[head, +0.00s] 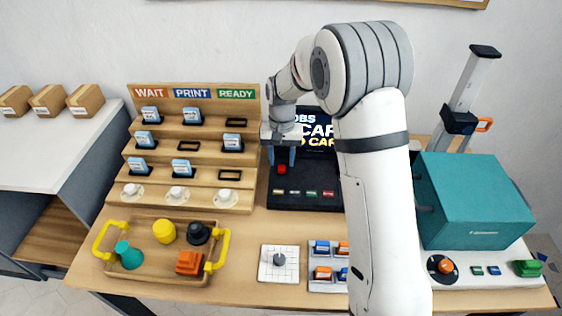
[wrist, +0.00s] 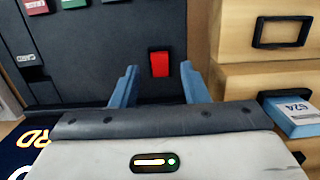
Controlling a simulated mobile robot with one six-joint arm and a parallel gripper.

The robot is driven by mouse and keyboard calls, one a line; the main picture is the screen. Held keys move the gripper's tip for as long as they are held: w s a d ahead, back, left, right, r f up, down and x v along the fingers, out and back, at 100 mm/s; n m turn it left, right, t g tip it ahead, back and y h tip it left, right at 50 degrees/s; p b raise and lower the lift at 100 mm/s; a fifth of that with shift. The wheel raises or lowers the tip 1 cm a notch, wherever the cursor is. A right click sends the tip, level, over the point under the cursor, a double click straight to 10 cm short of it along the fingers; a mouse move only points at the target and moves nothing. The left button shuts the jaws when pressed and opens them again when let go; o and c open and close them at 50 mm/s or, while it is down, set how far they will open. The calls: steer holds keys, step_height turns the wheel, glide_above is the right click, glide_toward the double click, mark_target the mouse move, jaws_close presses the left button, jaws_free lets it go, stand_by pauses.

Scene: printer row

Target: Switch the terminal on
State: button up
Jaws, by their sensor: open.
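The terminal (head: 300,199) is a dark console behind the middle of the table. Its screen (head: 320,128) shows white and yellow text, partly hidden by my arm. A red rocker switch (head: 282,169) sits on the left of its panel, with several small coloured buttons below. In the wrist view the red switch (wrist: 159,64) lies between and just beyond my two blue fingertips. My gripper (head: 283,153) is open and empty over the panel; it also shows in the wrist view (wrist: 158,76). I cannot tell whether the fingers touch the panel.
A stepped wooden rack (head: 185,160) with labelled cards stands left of the terminal. In front are a wooden tray (head: 150,227) with yellow handles, a white pad (head: 279,264) and a tray of small parts (head: 326,283). A teal-lidded machine (head: 470,200) stands at right.

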mark_target(282, 167)
steer(key=r, duration=0.5)
steer(key=shift+w+r, duration=0.3)
steer(key=shift+r, duration=0.05)
steer(key=shift+s, duration=0.15)
